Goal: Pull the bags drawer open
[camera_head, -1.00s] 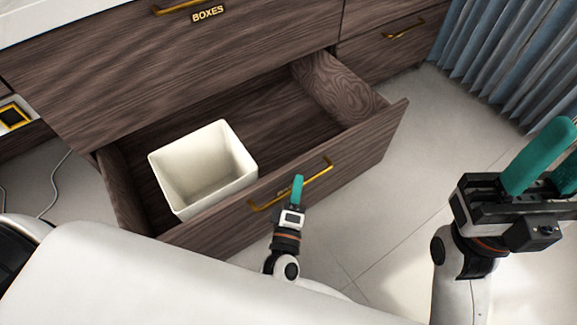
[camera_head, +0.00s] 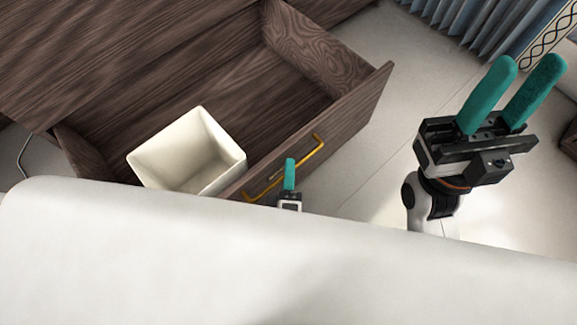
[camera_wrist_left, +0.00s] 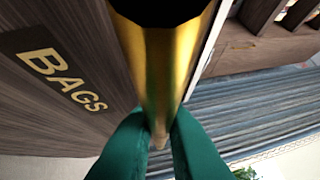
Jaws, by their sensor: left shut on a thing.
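The bags drawer (camera_head: 335,130) is dark wood and stands pulled out from its cabinet, its inside visible from above. Its gold bar handle (camera_head: 302,163) runs along the front panel. The left wrist view shows the BAGS label (camera_wrist_left: 62,78) on the drawer front beside the gold handle (camera_wrist_left: 160,70). My left gripper (camera_head: 290,175) is at the handle, its green fingers (camera_wrist_left: 158,140) shut on the bar. My right gripper (camera_head: 502,95) is raised at the right, its two green fingers apart with nothing between them.
A white square bin (camera_head: 190,155) stands inside the drawer at its left. Blue curtains (camera_head: 470,25) hang at the upper right. Pale tiled floor (camera_head: 370,195) lies clear between the drawer and my right gripper. My white body covers the lower picture.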

